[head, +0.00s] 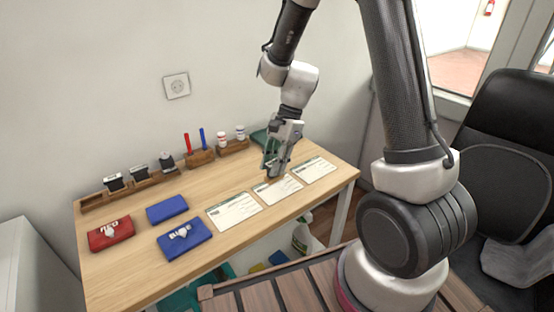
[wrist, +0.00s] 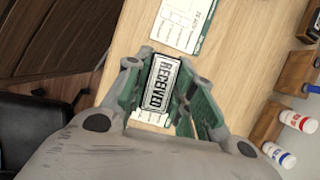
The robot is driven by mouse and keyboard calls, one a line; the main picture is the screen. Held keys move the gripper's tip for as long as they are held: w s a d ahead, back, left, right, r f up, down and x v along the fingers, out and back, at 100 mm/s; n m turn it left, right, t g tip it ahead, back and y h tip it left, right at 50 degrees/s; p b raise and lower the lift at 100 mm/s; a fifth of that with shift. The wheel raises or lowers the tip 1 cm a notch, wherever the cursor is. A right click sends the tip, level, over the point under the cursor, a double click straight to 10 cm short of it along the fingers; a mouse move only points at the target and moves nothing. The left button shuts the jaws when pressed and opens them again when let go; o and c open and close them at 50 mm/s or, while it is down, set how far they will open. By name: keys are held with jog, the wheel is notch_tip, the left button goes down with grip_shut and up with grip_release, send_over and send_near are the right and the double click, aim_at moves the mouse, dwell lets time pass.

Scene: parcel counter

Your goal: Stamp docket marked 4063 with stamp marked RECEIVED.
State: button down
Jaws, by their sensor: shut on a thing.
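My gripper (head: 272,168) is shut on the stamp marked RECEIVED (wrist: 160,83), whose label faces up in the wrist view. The gripper (wrist: 158,98) points down over the middle one of three white dockets. That middle docket (head: 284,187) is partly hidden by the gripper and stamp. Whether the stamp touches the paper or hovers just above it, I cannot tell. The left docket (head: 234,210) and right docket (head: 314,171) lie flat and uncovered. The docket numbers are too small to read, so I cannot tell which is 4063.
A wooden rack (head: 92,206) with several dark stamps stands at the back left. Pen and bottle holders (head: 201,157) stand along the wall. A red pad (head: 110,233) and two blue pads (head: 184,239) lie at the left.

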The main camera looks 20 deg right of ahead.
aim_at(274, 179)
jog(key=shift+f+m, duration=0.15)
jog(key=shift+m, duration=0.35)
jog(key=shift+f, duration=2.65)
jog(key=shift+f, duration=0.3)
jog(key=shift+r, duration=0.15)
jog(key=shift+r, duration=2.9)
